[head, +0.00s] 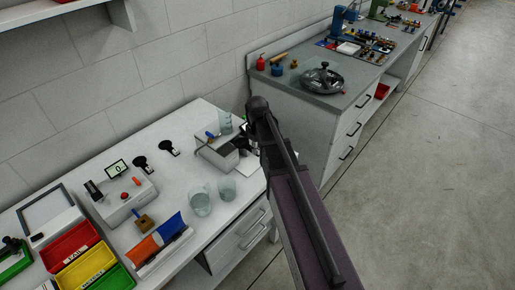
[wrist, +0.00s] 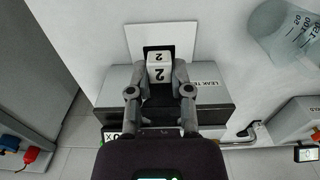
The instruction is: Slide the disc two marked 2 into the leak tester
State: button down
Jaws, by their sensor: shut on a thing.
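The piece marked 2 (wrist: 159,68) is white and looks block-shaped in the wrist view, with a 2 on two of its faces. My gripper (wrist: 161,80) is shut on it, one finger on each side. The grey leak tester (wrist: 214,92), with a partly hidden label, lies beneath my gripper. The piece is at the tester's far edge, in front of a dark patch on a white panel (wrist: 133,38). I cannot tell whether it is inside an opening. In the head view my arm hides the piece and part of the leak tester (head: 217,154).
A clear beaker (wrist: 282,28) stands to the right in the wrist view. Two more beakers, one a jug (head: 200,203), stand near the tester in the head view. Red, yellow and green bins (head: 71,243) are at the left. A second bench (head: 310,100) stands behind.

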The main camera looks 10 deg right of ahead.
aim_at(241, 142)
jog(key=shift+w+a, duration=0.85)
jog(key=shift+w, duration=0.3)
jog(key=shift+w+a, duration=0.8)
jog(key=shift+w, duration=0.3)
jog(key=shift+w+a, duration=0.85)
jog(key=shift+w, duration=0.3)
dwell(2.1)
dwell(0.4)
jog(key=shift+c, duration=2.3)
grip_release()
jog(key=s+d, duration=0.1)
jog(key=s, duration=0.1)
jog(key=s+d, duration=0.3)
jog(key=s, duration=0.1)
jog(key=shift+s+d, duration=0.35)
jog(key=shift+s+d+r, duration=0.15)
jog(key=shift+d+r, duration=0.05)
jog(key=shift+r, duration=0.05)
notch_tip(241, 142, up, 5)
jog(key=p, duration=0.5)
jog(key=shift+f, duration=0.2)
